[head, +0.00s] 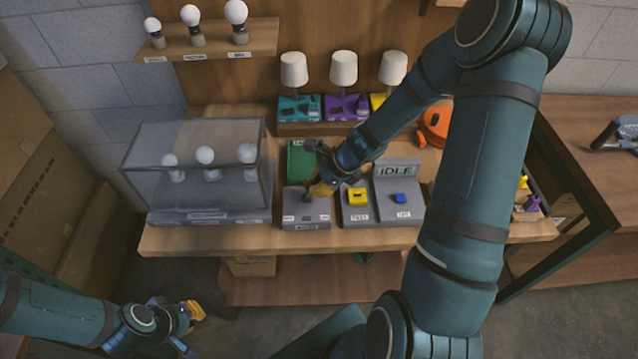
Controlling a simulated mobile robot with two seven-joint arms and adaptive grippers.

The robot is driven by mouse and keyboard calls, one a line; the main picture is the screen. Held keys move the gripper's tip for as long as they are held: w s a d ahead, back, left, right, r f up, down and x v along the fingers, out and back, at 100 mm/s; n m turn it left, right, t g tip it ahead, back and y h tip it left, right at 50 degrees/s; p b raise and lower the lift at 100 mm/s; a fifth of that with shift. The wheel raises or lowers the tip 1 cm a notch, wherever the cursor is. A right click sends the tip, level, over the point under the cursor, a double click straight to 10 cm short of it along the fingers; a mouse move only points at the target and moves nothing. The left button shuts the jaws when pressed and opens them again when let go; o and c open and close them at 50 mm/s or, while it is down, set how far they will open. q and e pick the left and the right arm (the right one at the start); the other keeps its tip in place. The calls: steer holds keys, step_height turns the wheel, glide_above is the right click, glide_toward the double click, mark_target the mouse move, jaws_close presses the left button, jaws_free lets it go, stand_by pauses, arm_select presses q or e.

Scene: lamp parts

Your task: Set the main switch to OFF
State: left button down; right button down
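The main switch is most likely the grey box (305,221) at the table's front edge, with small white labels along its front that are too small to read. My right gripper (318,188), with yellow fingers, is at the top of this box and hides part of it. The switch lever is hard to make out beside the fingers, so I cannot tell its side or whether they touch it. My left gripper (194,312) is low at the lower left, in front of the table and away from the switch. Whether either gripper is open or shut does not show clearly.
Right of the box are a yellow button (357,196) and a blue button (400,198) under an IDLE display (397,171). A clear case (140,175) with bulbs stands at left. Several lamps (294,70) stand behind. An orange object (435,124) is behind my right arm.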

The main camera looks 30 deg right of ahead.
arm_select(q)
steer(key=shift+r, duration=0.2)
arm_select(e)
steer(key=shift+w+a+r, duration=0.15)
steer(key=shift+a, duration=0.05)
steer(key=shift+w+a, duration=0.15)
steer(key=shift+a, duration=0.15)
steer(key=shift+w+a+r, duration=0.1)
steer(key=shift+w+a, duration=0.05)
steer(key=shift+a, duration=0.05)
stand_by(1.2)
